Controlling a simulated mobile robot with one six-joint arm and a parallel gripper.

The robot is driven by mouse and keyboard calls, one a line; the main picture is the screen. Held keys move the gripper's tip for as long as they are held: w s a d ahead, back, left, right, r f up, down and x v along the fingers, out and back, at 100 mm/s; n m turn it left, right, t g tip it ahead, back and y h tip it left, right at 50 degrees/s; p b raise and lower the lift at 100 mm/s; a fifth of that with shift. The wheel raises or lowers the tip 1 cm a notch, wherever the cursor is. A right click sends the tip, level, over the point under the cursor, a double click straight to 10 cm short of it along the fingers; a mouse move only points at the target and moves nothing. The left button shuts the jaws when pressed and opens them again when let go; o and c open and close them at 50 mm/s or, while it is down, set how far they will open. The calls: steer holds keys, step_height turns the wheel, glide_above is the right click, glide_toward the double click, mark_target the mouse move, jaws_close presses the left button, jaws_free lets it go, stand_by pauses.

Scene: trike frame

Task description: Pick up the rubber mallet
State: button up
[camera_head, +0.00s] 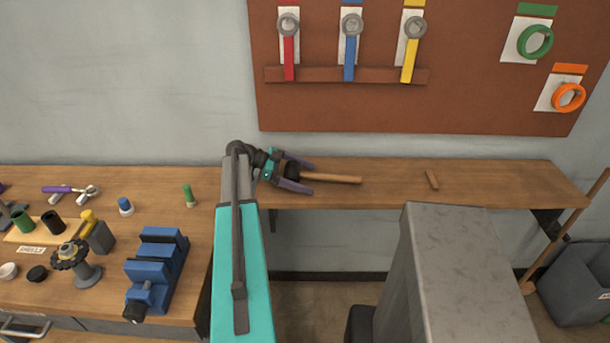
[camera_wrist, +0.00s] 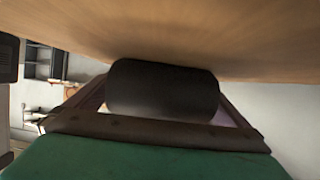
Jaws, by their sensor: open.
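The rubber mallet has a pale wooden handle (camera_head: 338,179) that points right along the wall shelf, with its dark head at the gripper. In the wrist view the black cylindrical head (camera_wrist: 162,90) fills the space between the two fingers, close in front of the palm. My gripper (camera_head: 311,178) is open, with one finger on each side of the mallet. A gap shows beside the head at the right finger; contact at the left finger is unclear. The far side of the head and the handle are hidden in the wrist view.
Above hangs a brown tool board (camera_head: 340,105). A grey block (camera_head: 465,270) stands in front at right. A workbench with a blue vise (camera_head: 157,268) is at left.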

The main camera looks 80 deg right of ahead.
stand_by(0.3)
steer(key=c, duration=1.5)
steer(key=shift+r, duration=0.2)
steer(key=shift+r+b, duration=0.8)
steer(key=shift+r, duration=0.35)
steer(key=s+a+b, duration=0.1)
steer(key=s+a, duration=0.2)
steer(key=a, duration=0.1)
steer(key=s+a+r+b, duration=0.1)
steer(key=s+a+b, duration=0.1)
steer(key=s+a, duration=0.1)
steer(key=s+a+r+b, duration=0.1)
steer(key=s+a+b, duration=0.1)
steer(key=a, duration=0.3)
steer(key=shift+s+a+r, duration=0.1)
steer(key=shift+s+a, duration=0.1)
steer(key=shift+s, duration=0.25)
steer(key=shift+s+a+r, duration=0.1)
steer(key=shift+s+a, duration=0.05)
steer(key=shift+s, duration=0.25)
